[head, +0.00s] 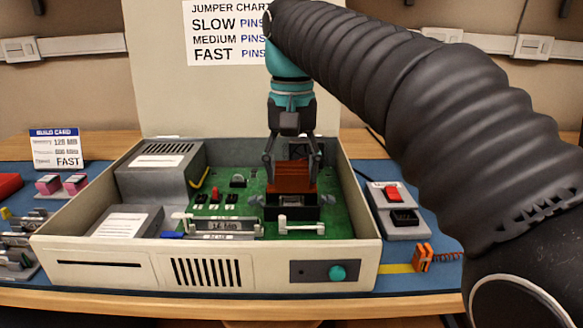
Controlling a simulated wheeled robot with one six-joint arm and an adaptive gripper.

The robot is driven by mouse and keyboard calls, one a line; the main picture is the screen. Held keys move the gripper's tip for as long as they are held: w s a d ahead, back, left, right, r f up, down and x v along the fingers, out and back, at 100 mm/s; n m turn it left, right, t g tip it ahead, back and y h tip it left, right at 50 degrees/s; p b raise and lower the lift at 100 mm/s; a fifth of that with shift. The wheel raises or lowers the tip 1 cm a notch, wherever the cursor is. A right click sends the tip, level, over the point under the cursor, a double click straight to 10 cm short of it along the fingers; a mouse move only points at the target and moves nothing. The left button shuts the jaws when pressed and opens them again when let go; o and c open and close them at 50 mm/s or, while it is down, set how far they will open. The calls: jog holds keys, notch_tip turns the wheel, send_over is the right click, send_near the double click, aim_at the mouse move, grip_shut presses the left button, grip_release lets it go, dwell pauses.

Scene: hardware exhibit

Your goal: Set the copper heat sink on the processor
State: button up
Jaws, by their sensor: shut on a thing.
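The copper heat sink (292,175) is a reddish-brown block inside the open beige computer case (130,262). My gripper (291,168) points down and is shut on the heat sink, one finger at each side. The heat sink is over the dark processor socket (292,207) on the green circuit board (255,186). I cannot tell whether its underside touches the processor. A white lever (300,226) lies in front of the socket.
The case walls surround the work area. A grey drive box (160,172) and memory modules (222,225) are left of the socket. A switch box (398,210) stands right of the case. A Build Card (57,148) stands at left, and a chart (226,32) hangs behind.

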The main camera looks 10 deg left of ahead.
aim_at(292, 186)
jog(key=shift+f+b, duration=0.8)
jog(key=shift+f, duration=0.8)
dwell(1.4)
jog(key=o, duration=0.9)
jog(key=shift+o, duration=0.2)
jog(key=shift+o, duration=1.2)
jog(key=shift+r+p, duration=0.6)
jog(key=shift+p, duration=0.25)
jog(key=shift+r, duration=0.15)
